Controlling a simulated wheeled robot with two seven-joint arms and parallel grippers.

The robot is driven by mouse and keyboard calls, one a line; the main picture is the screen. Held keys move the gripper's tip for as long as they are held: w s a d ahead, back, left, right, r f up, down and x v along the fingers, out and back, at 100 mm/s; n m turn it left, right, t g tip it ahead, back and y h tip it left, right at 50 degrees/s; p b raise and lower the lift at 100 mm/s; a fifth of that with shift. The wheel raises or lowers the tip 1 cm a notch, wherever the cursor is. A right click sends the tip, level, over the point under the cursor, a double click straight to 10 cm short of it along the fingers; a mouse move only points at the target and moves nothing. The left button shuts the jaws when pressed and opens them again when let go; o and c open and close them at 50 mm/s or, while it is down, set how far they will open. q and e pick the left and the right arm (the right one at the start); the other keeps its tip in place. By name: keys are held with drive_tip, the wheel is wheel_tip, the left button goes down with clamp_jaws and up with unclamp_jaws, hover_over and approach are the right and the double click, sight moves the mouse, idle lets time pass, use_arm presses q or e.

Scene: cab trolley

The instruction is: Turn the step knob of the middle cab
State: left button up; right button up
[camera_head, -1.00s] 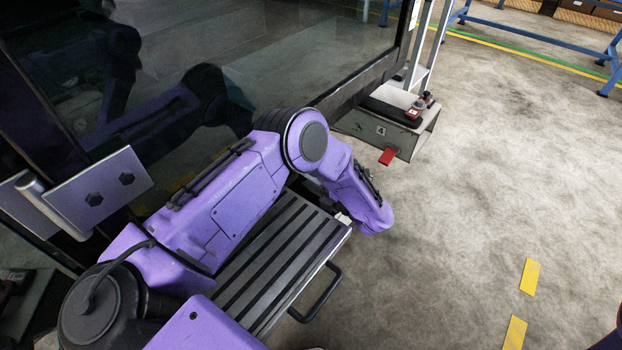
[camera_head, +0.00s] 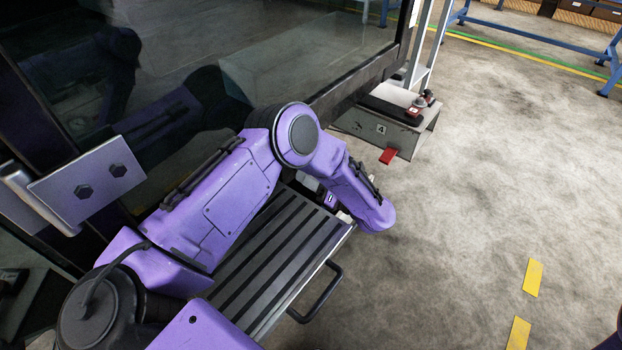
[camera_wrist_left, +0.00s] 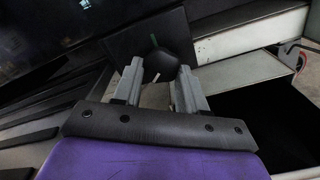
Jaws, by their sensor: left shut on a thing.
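The step knob (camera_wrist_left: 160,66) is a dark rounded knob with a small green mark, on a dark square plate (camera_wrist_left: 122,42) in the left wrist view. My left gripper (camera_wrist_left: 160,76) has its two grey fingers on either side of the knob and is shut on it. In the head view my purple left arm reaches over the ribbed step (camera_head: 265,265), and its forearm hides the knob and fingers. My right gripper is not in view.
A black handle (camera_head: 322,292) sticks out from the step's front edge. Dark glass (camera_head: 270,60) rises behind my arm. A grey box marked 4 (camera_head: 390,130), with a red pedal (camera_head: 388,156), stands beyond. The concrete floor (camera_head: 480,200) at right is clear.

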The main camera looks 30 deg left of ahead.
use_arm(q)
drive_tip(key=shift+n, duration=1.1)
drive_tip(key=o, duration=1.1)
drive_tip(key=shift+c, duration=0.2)
drive_tip(key=shift+d, duration=0.1)
drive_tip(key=d, duration=1)
drive_tip(key=shift+s+d, duration=0.2)
drive_tip(key=shift+s, duration=0.15)
